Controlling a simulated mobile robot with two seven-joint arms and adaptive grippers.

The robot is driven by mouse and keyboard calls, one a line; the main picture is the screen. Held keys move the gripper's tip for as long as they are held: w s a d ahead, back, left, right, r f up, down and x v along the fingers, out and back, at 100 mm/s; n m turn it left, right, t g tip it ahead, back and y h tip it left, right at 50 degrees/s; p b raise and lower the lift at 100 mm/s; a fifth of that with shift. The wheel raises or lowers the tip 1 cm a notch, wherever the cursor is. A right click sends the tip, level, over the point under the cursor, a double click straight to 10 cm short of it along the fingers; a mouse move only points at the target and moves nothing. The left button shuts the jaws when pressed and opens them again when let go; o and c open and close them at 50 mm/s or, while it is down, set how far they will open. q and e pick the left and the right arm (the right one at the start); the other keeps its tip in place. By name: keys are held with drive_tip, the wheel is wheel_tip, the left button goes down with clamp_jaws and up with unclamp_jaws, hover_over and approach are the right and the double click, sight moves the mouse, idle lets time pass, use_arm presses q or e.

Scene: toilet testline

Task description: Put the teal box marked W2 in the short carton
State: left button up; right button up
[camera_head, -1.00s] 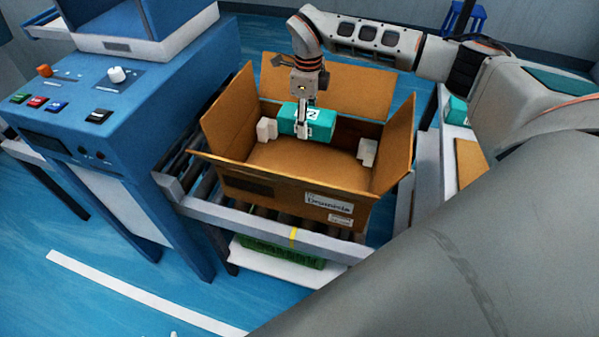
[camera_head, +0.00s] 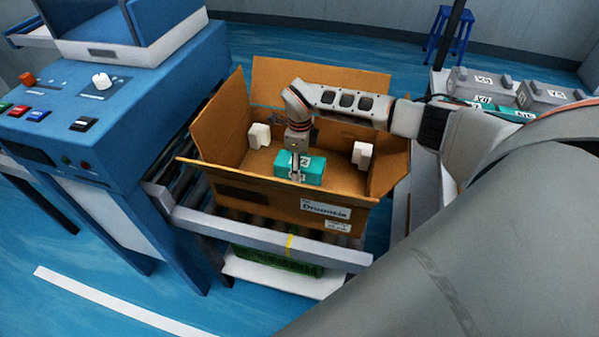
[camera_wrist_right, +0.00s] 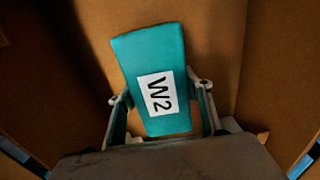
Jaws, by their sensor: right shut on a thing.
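The teal box marked W2 (camera_head: 313,170) is down inside the open brown carton (camera_head: 285,204), near its middle; I cannot tell whether it touches the carton floor. My right gripper (camera_head: 297,175) reaches down into the carton and is shut on the box. In the right wrist view the teal box (camera_wrist_right: 150,70) shows its white W2 label, with a finger of my right gripper (camera_wrist_right: 160,112) on each side. Brown carton walls surround it there. My left gripper is not in view.
White foam blocks (camera_head: 259,135) stand inside the carton at left and right. The carton's flaps stand open on a roller conveyor (camera_head: 270,238). A blue machine (camera_head: 120,120) is at left. Grey and teal boxes (camera_head: 481,82) stand at the right.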

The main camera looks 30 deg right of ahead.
wheel_tip(320, 180, down, 3)
drive_tip(key=shift+r, duration=0.1)
drive_tip(key=shift+r, duration=0.1)
drive_tip(key=o, duration=1.3)
drive_tip(key=shift+f, duration=0.2)
